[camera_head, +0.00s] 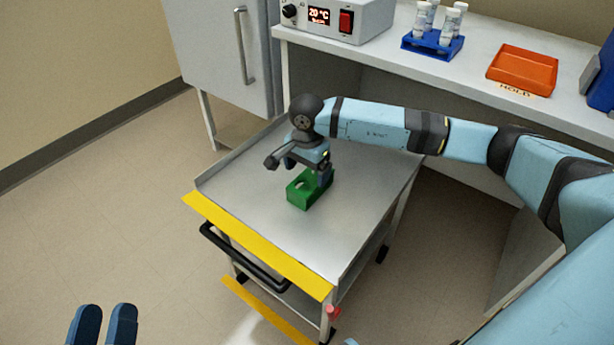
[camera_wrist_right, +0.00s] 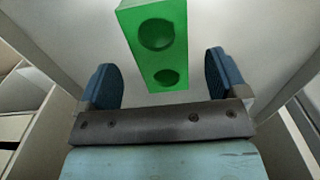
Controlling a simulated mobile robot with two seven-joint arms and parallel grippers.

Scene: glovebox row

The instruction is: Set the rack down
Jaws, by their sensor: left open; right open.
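A green rack (camera_head: 299,200) stands on the metal top of the cart (camera_head: 240,195), near its middle. The rack (camera_wrist_right: 160,55) also shows in the right wrist view, with two round holes in the face towards the camera and no tube seen in them. My right gripper (camera_head: 308,172) is at the rack and hides part of it in the head view. In the right wrist view the open fingers (camera_wrist_right: 163,78) stand on either side of the rack, with a visible gap on each side. My left gripper (camera_head: 103,325) is open and empty at the lower left, away from the cart.
The cart has a yellow front edge (camera_head: 258,246) and a black handle (camera_head: 243,258). On the bench behind are a blue rack with white-capped vials (camera_head: 432,43), an orange tray (camera_head: 523,70) and a temperature unit (camera_head: 330,17). Much of the cart top is clear.

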